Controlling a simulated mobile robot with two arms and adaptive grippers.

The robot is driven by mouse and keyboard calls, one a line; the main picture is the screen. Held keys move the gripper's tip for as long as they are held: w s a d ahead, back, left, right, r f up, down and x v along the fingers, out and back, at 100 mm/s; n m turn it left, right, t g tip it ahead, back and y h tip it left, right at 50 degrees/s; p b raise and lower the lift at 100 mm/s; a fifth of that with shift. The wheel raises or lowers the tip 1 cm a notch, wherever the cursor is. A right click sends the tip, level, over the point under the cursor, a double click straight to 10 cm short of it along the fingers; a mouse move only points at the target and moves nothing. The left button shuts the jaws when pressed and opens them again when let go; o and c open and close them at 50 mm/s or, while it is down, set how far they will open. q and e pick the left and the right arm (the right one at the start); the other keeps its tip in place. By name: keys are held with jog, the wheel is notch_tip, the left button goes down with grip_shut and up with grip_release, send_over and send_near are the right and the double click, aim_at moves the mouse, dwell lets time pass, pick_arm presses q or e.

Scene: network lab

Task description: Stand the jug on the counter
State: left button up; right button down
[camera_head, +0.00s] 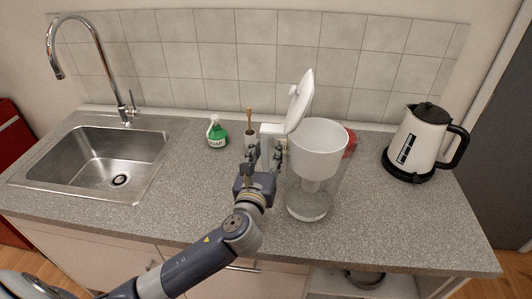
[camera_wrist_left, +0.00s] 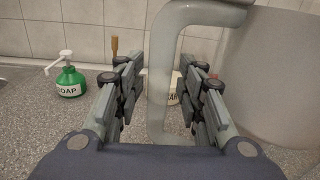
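The jug (camera_head: 318,150) is a white and clear filter jug right of centre on the counter (camera_head: 405,222). It looks upright, with its white lid (camera_head: 298,102) swung up and its handle on the left side. My left gripper (camera_head: 265,154) is at the handle. In the left wrist view, the pale handle (camera_wrist_left: 160,95) runs between the two fingers of the left gripper (camera_wrist_left: 162,88), with a narrow gap showing on each side. The fingers are open around it. The jug's body (camera_wrist_left: 275,80) fills the right of that view. My right gripper is not in view.
A green soap bottle (camera_head: 217,132) and a small pot with a brush (camera_head: 250,125) stand behind my left gripper. A white kettle (camera_head: 423,135) stands at the right. A red item (camera_head: 350,143) is partly hidden behind the jug. The sink (camera_head: 95,160) is at the left.

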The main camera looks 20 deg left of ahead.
pick_arm(q)
jog(key=shift+r, duration=0.1)
jog(key=b+v, duration=0.2)
jog(key=v, duration=1)
